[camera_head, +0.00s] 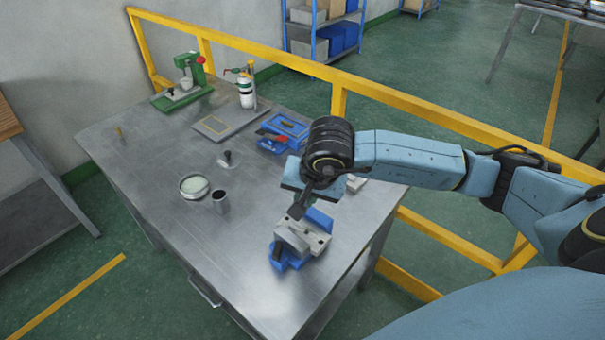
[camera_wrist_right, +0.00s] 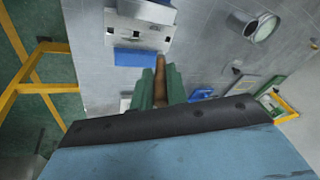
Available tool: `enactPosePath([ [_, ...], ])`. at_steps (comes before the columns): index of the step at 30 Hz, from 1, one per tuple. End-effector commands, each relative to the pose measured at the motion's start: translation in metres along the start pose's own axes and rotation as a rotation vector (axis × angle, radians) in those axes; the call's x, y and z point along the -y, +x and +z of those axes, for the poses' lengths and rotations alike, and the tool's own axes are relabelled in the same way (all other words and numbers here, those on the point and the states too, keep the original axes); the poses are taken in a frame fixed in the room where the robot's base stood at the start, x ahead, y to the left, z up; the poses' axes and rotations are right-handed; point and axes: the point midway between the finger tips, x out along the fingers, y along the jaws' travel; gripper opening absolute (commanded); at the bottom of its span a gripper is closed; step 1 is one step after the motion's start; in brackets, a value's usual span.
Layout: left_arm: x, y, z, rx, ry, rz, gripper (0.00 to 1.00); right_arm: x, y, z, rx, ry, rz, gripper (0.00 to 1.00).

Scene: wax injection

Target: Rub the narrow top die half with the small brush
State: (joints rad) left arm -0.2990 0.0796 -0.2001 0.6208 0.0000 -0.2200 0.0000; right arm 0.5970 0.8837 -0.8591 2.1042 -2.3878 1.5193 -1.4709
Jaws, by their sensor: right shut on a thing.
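My right gripper (camera_wrist_right: 160,86) is shut on the brown handle of a small brush (camera_wrist_right: 160,68), seen between its green fingers in the right wrist view. In the head view the brush (camera_head: 296,211) points down, with its dark end close above the die. A pale grey die half (camera_head: 303,236) with holes lies on a blue holder (camera_head: 282,259) near the table's right front. It also shows in the right wrist view (camera_wrist_right: 125,32), beyond the brush. I cannot tell whether brush and die touch. My left gripper is out of view.
The metal table (camera_head: 150,200) is clear at the left front. A round dish (camera_head: 194,187) and a metal cup (camera_head: 220,202) stand left of the die. A blue tray (camera_head: 287,128), a white bottle (camera_head: 246,92) and a green press (camera_head: 184,84) are farther back. A yellow rail (camera_head: 270,53) runs behind.

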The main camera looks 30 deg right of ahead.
Motion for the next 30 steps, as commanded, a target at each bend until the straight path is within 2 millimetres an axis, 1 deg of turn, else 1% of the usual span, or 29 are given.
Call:
enactPosePath([
  [1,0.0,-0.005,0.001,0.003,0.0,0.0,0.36,0.002,-0.007,-0.003,-0.002,0.001,-0.001,0.0],
  [4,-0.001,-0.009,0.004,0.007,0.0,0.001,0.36,0.004,-0.016,-0.005,-0.001,0.001,-0.002,0.0],
  [15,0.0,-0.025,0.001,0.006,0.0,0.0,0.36,0.008,-0.044,-0.012,-0.002,0.006,0.001,0.0],
  [30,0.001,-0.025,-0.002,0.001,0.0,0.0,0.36,0.009,-0.046,-0.013,-0.002,0.006,0.001,0.0],
])
